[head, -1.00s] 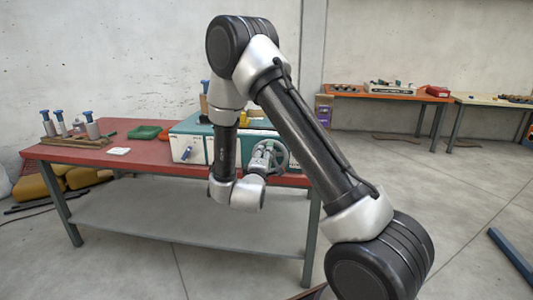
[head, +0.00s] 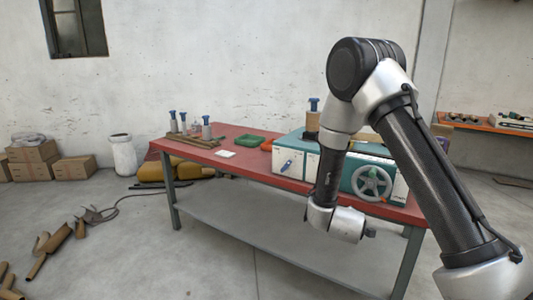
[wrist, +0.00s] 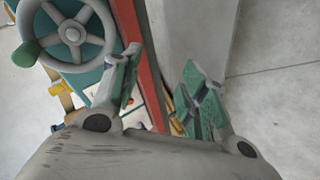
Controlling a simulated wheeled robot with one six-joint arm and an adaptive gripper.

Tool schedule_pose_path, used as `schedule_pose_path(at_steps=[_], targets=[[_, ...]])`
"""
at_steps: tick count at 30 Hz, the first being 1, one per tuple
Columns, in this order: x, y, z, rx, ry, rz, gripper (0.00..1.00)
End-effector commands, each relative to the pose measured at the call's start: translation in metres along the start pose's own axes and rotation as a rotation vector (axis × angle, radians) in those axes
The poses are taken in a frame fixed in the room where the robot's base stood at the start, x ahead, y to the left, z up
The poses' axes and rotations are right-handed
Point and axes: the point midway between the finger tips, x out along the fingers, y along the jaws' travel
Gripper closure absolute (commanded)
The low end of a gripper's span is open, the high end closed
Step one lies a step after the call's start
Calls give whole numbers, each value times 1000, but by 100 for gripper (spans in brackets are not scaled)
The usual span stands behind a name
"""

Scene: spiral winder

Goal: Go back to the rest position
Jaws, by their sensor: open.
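The winder, a teal and white box (head: 297,158) with a grey handwheel (head: 371,183) on its front, stands on the red-topped bench (head: 234,166). The handwheel also shows in the wrist view (wrist: 72,33), at the upper left, with a green knob (wrist: 26,54) on its rim. My gripper (wrist: 163,88) is open and empty, its green-padded fingers apart. It is clear of the wheel, beside the bench's red front edge. In the head view my wrist hangs in front of the bench, left of and below the wheel. The fingers are mostly hidden there.
Blue-topped cylinders (head: 184,122) and a green tray (head: 249,140) are on the bench's left part. An orange bench (head: 484,125) is at the back right. Brown pieces (head: 50,245) lie on the left floor.

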Motion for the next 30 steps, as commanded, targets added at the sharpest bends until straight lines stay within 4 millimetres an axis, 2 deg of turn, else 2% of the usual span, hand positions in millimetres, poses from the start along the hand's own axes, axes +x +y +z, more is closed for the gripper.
schedule_pose_path(at_steps=[1, 3, 5, 6, 8, 9, 11, 15, 21, 25, 30], targets=[[-6, -23, 2, 75, -24, -135, 56], [-24, -47, 1, 185, -78, -318, 56], [-47, -59, 1, 266, -139, -458, 56], [-65, -62, 1, 312, -187, -542, 56], [-96, -58, 3, 372, -267, -650, 56], [-119, -52, 6, 401, -324, -710, 56], [-152, -38, 13, 435, -410, -775, 56], [-223, 8, 38, 473, -578, -833, 56], [-305, 80, 81, 503, -706, -776, 56], [-344, 121, 104, 520, -675, -704, 56], [-370, 157, 110, 594, -529, -610, 56]])
